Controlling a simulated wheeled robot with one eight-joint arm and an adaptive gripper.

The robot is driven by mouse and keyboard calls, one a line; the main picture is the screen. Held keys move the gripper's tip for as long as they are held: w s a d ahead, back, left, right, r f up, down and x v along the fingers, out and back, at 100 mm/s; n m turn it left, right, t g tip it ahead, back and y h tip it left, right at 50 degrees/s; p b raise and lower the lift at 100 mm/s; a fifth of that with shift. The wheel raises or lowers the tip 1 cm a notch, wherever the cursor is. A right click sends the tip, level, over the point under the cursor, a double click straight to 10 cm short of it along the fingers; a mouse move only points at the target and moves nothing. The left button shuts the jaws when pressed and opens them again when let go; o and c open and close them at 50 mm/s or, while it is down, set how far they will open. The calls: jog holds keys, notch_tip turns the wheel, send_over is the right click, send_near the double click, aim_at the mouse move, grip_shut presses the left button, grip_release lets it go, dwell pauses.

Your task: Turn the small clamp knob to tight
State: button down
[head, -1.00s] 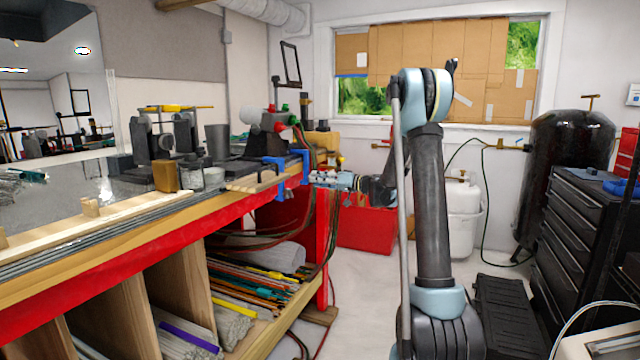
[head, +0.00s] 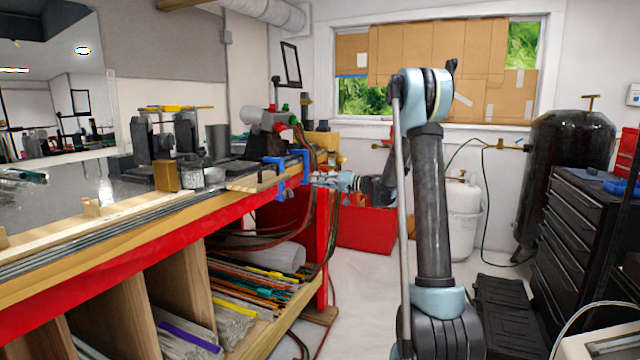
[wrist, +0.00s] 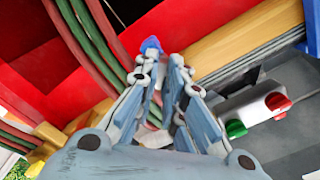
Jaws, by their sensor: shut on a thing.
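A blue clamp (head: 283,184) grips the end of the wooden bench top, near the middle of the head view. My gripper (head: 316,178) reaches it from the right, low at the bench end, at the side where the clamp's small knob is. In the wrist view a small blue piece, the clamp knob (wrist: 151,46), shows just at the fingertips. My gripper (wrist: 163,68) is shut on it, with the fingers close together. The fingers hide most of the knob, and how tight it is cannot be told.
Green and red hoses (head: 318,225) hang close under the bench end; they also pass left of my fingers in the wrist view. A torch with red and green knobs (head: 280,122) stands on the bench above. A red box (head: 365,230) stands behind.

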jog(key=shift+m, duration=10.3)
jog(key=c, duration=1.7)
grip_release()
jog(key=shift+d, duration=0.1)
jog(key=v, duration=1.2)
jog(key=shift+w, duration=0.1)
